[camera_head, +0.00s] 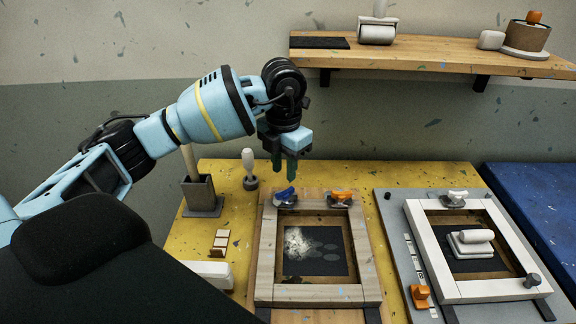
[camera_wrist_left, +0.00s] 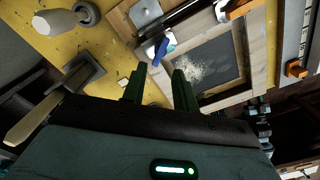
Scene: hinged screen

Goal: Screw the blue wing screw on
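The blue wing screw (camera_head: 287,195) sits at the hinge clamp on the upper left corner of the wooden screen frame (camera_head: 266,250). It also shows in the left wrist view (camera_wrist_left: 160,50), just beyond the fingertips. I cannot tell how deep it is seated. An orange wing screw (camera_head: 341,196) is at the other hinge clamp to its right. My left gripper (camera_head: 284,173) points down above the blue wing screw, apart from it. Its two green fingers are spread with nothing between them, as the left wrist view (camera_wrist_left: 157,78) shows. My right gripper is not in view.
A second, white-framed screen (camera_head: 420,245) stands at the right with a white-handled tool (camera_head: 472,240) inside. A white-handled tool (camera_head: 249,165) and a grey holder (camera_head: 201,195) stand left on the yellow table (camera_head: 232,235). A wooden shelf (camera_head: 430,55) hangs behind.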

